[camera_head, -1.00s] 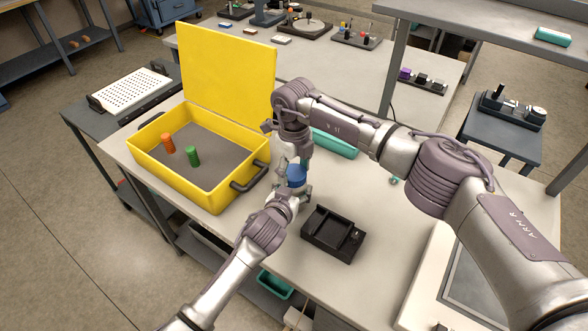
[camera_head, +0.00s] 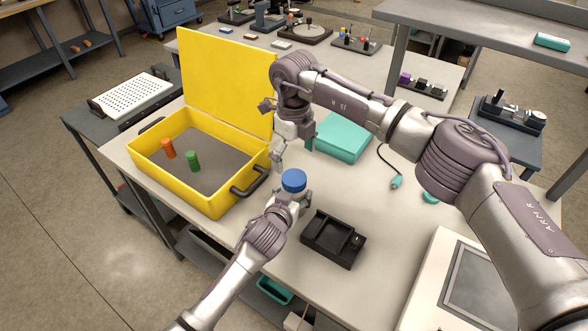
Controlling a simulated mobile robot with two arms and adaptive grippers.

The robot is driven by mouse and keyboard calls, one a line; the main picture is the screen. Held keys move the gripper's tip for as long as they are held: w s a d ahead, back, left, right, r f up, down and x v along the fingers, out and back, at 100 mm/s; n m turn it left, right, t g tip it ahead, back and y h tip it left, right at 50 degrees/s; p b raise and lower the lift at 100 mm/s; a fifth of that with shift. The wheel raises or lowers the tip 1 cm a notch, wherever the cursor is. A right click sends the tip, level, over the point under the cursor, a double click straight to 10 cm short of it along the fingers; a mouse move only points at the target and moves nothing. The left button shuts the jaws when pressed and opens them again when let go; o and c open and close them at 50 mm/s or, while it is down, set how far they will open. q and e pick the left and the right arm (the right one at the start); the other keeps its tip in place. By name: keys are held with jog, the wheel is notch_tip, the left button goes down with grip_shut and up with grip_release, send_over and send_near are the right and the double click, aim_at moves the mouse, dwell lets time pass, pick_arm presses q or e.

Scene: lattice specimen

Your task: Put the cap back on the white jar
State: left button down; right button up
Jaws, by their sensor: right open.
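The white jar (camera_head: 291,191) stands upright on the bench, mostly hidden by my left gripper. The blue cap (camera_head: 294,180) sits on top of the jar and looks level, though I cannot tell whether it is screwed tight. My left gripper (camera_head: 293,198) has its fingers around the jar's body, shut on it. My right gripper (camera_head: 292,151) is open and empty, above and behind the cap and apart from it.
The open yellow case (camera_head: 214,203) at left holds an orange peg (camera_head: 168,149) and a green peg (camera_head: 193,161). A black tray (camera_head: 332,239) stands close at right of the jar. A teal box (camera_head: 342,138) lies behind. A framed panel (camera_head: 480,289) is at front right.

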notch_tip(320, 180, up, 5)
jog(key=shift+r, duration=0.1)
dwell(0.3)
pick_arm(q)
jog(key=shift+c, duration=0.4)
grip_release()
jog(key=v, duration=1.2)
